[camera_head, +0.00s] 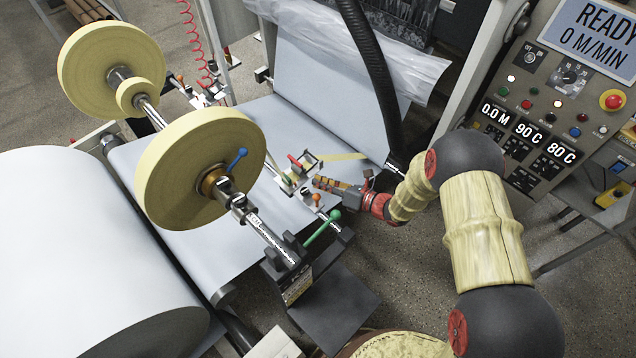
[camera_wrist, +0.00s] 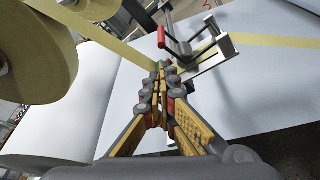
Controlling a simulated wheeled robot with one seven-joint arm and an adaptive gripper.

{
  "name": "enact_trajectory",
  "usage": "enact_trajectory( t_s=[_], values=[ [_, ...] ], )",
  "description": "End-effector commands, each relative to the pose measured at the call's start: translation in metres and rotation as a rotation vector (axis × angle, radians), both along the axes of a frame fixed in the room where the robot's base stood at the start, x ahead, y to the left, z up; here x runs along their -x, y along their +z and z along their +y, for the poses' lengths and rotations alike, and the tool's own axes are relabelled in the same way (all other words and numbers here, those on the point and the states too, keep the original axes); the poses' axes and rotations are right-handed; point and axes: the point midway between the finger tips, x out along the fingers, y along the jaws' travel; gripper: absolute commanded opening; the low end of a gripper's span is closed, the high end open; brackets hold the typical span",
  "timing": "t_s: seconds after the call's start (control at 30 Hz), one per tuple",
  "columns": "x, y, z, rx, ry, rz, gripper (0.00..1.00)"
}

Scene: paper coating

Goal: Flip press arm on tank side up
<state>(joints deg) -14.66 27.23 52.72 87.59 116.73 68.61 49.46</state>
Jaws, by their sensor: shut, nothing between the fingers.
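A small metal press arm assembly with a red handle (camera_head: 295,162) sits over the white paper web at the near edge. In the wrist view the red handle (camera_wrist: 161,38) stands up on a metal frame, just beyond and slightly left of my fingertips. A flat metal bracket (camera_wrist: 215,57) lies right of it. My gripper (camera_head: 317,182) is shut and empty, close in front of the assembly. In the wrist view my gripper (camera_wrist: 165,68) has its fingertips together over the yellow tape strip. I cannot tell whether the fingertips touch the frame.
Yellow tape rolls (camera_head: 200,168) hang on a shaft to the left. A green-knobbed lever (camera_head: 322,230) and an orange knob (camera_head: 317,198) stand close to my gripper. A large white paper roll (camera_head: 90,255) fills the left. A control panel (camera_head: 540,110) stands at the right.

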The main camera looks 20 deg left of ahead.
Motion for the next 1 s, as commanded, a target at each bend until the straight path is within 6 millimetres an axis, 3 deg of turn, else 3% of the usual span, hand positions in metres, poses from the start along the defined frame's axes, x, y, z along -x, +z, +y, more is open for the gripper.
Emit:
enact_trajectory(
  t_s=[0.2,0.4,1.0],
  values=[
    [-0.009,-0.014,0.038,0.000,0.004,-0.001,0.00],
    [-0.017,-0.019,0.062,0.000,0.002,0.000,0.00],
    [-0.020,-0.020,0.070,-0.002,0.001,0.004,0.00]
  ],
)
